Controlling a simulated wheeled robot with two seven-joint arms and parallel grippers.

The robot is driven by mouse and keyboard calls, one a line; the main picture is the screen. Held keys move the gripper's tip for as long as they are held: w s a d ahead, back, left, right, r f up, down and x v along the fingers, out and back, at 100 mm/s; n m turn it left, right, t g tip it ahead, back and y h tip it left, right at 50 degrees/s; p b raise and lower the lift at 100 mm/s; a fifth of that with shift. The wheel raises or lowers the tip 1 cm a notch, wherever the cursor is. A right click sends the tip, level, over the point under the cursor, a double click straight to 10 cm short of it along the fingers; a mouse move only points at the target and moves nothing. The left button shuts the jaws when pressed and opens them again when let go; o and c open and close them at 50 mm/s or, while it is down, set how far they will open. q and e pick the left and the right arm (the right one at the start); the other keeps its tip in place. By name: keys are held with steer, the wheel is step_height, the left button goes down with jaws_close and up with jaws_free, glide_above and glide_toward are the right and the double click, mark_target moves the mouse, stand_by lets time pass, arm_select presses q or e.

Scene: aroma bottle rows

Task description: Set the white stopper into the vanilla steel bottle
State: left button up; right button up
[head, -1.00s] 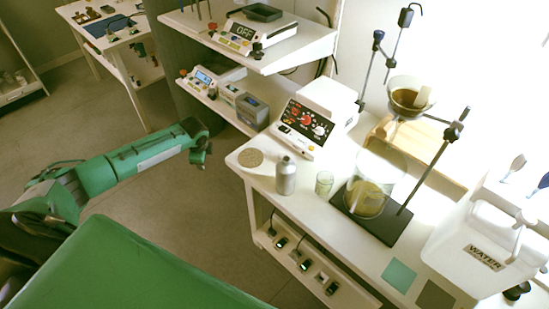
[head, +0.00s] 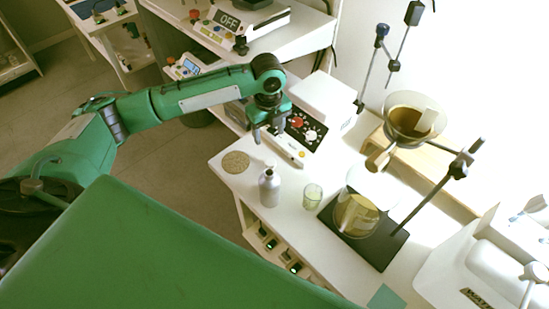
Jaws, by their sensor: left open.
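A grey steel bottle (head: 269,189) stands upright on the white bench. Its narrow top is pale, and I cannot tell whether that is the neck or a white stopper. I cannot make out a label that says vanilla. I cannot pick out a separate white stopper. My left gripper (head: 269,136) is open and points down, in the air above and behind the bottle in the head view. Its fingers appear empty and clear of the bottle. My right gripper is not in view.
A cork disc (head: 236,162) lies left of the bottle and a small glass (head: 312,196) stands right of it. A large glass beaker (head: 357,213) sits on a black stand base (head: 384,252), under a funnel (head: 414,120). A control box (head: 300,132) is behind my gripper.

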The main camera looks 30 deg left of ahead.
arm_select(q)
glide_above(270, 161)
step_height(270, 161, down, 5)
steer(key=shift+f, duration=0.15)
step_height(270, 161, down, 4)
steer(key=shift+s+d+f+p, duration=0.1)
steer(key=shift+p, duration=0.45)
step_height(270, 161, down, 3)
steer(key=shift+f, duration=0.1)
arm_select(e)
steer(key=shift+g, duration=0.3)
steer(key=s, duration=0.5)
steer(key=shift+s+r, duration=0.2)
arm_select(q)
steer(key=c, duration=1.1)
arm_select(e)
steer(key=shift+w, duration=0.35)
